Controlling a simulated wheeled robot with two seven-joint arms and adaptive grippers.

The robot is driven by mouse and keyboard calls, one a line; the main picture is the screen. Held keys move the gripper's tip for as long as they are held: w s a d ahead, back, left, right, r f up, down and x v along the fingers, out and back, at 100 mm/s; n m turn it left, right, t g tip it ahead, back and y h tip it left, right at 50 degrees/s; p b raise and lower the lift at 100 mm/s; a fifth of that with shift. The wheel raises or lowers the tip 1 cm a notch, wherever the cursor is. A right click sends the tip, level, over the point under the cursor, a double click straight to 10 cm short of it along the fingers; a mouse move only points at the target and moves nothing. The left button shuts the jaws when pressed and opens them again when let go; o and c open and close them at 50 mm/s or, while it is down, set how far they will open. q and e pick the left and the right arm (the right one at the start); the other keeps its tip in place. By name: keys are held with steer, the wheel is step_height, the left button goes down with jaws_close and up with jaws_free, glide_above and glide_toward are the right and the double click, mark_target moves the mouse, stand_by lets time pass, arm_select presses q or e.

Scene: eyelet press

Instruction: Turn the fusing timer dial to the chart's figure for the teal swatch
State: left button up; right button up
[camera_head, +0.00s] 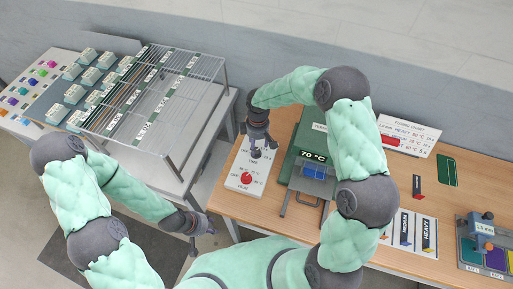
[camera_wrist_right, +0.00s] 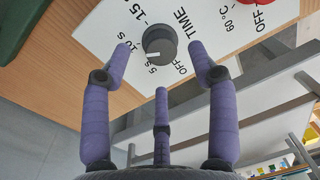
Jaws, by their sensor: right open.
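The timer dial (camera_wrist_right: 160,45) is a dark grey knob with a white mark, on a white panel marked TIME, OFF, 5 s, 10 s and 15 s. The white mark is on the side of the 5 s label; its exact setting is hard to tell. My right gripper (camera_head: 258,151) is open above the panel (camera_head: 238,186); its purple fingers (camera_wrist_right: 162,72) stand on either side of the dial, apparently not touching it. The fusing chart (camera_head: 408,135) stands at the back right, its rows too small to read surely. A teal swatch (camera_head: 467,250) lies in the right-hand tray. My left gripper (camera_head: 204,229) is open and empty.
A red heat knob (camera_head: 246,177) sits on the same panel. The green press (camera_head: 308,148), showing 70 °C, stands right beside it. A wire rack (camera_head: 165,100) stands at the left. My right arm hides part of the table (camera_head: 390,270).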

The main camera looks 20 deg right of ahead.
mark_target(257, 148)
step_height(257, 148, up, 8)
steer(key=shift+w+d+r, duration=0.15)
steer(key=shift+w+r, duration=0.05)
steer(key=shift+w, duration=0.05)
stand_by(0.5)
